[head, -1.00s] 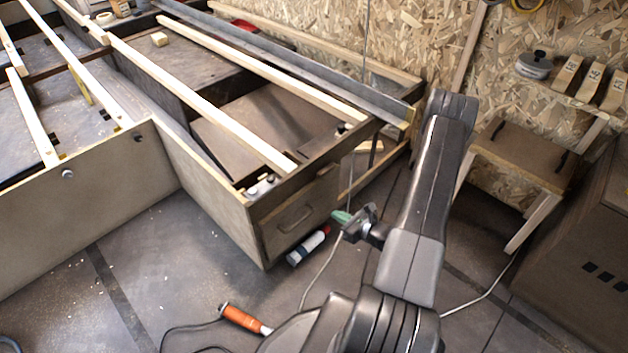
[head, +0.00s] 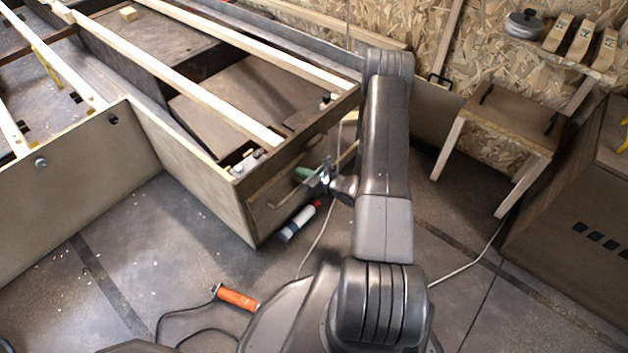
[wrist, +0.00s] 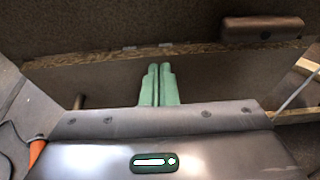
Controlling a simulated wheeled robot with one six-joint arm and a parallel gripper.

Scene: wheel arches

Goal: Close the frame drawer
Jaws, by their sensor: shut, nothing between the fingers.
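The frame drawer (head: 262,216) is in the front end of the long wooden frame, left of my arm in the head view. It has a brown front with a bar handle (head: 285,190). How far it stands out is unclear. My gripper (head: 303,173) has green fingers and is beside the right part of the drawer front; contact cannot be told. In the wrist view the green fingers (wrist: 158,85) are together and empty, in front of a brown panel (wrist: 105,82) with a light, raw edge. A brown block-like piece (wrist: 262,28) shows at upper right.
A red and white cylinder (head: 299,222) lies on the floor under the drawer. An orange-handled tool (head: 237,298) with a cable lies in front. A small wooden bench (head: 512,118) and a brown cabinet (head: 575,200) stand at right. Floor left of the tool is mostly clear.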

